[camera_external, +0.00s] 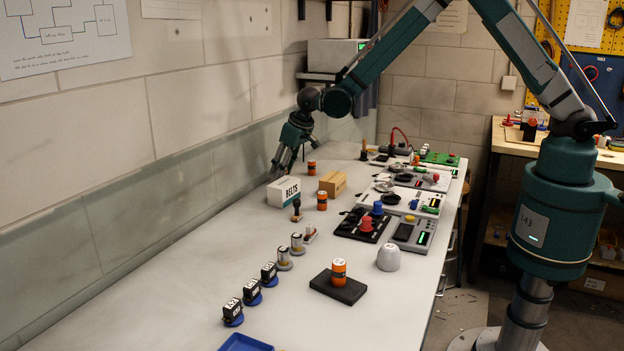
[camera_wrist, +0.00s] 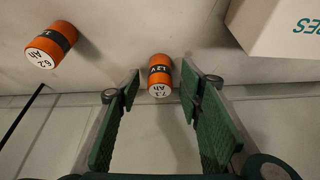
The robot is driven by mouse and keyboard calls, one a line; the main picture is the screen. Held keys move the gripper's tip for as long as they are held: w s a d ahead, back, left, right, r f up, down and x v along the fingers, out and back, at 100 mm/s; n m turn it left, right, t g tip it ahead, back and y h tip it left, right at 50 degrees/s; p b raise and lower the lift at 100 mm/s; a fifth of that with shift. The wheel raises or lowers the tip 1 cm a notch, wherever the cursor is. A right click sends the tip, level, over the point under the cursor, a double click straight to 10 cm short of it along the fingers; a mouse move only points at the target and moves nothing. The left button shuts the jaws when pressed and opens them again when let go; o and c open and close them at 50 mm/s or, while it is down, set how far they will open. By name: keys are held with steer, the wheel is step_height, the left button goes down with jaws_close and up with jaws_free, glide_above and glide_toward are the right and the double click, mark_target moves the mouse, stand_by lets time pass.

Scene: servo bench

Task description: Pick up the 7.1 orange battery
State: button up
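The 7.1 orange battery (camera_wrist: 160,78) has a dark band and a white end marked 7.1 Ah. In the wrist view it lies between the tips of my open gripper (camera_wrist: 161,86), with space on both sides. A second orange battery (camera_wrist: 55,42), marked 62 or 6.2, is at the upper left. In the external view my gripper (camera_external: 282,167) points down at the far wall side, by the white box. Orange batteries stand nearby, one farther back (camera_external: 311,168) and one closer (camera_external: 321,201); their labels are unreadable there, so I cannot tell which is 7.1.
A white box (camera_external: 284,191) and a brown box (camera_external: 333,184) stand close to my gripper. A pale box (camera_wrist: 285,30) fills the wrist view's upper right. Another orange battery (camera_external: 338,272) stands on a black block (camera_external: 351,290).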

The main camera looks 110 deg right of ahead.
steer(key=shift+c, duration=0.7)
steer(key=c, duration=0.9)
steer(key=shift+r, duration=0.1)
steer(key=shift+r, duration=4.9)
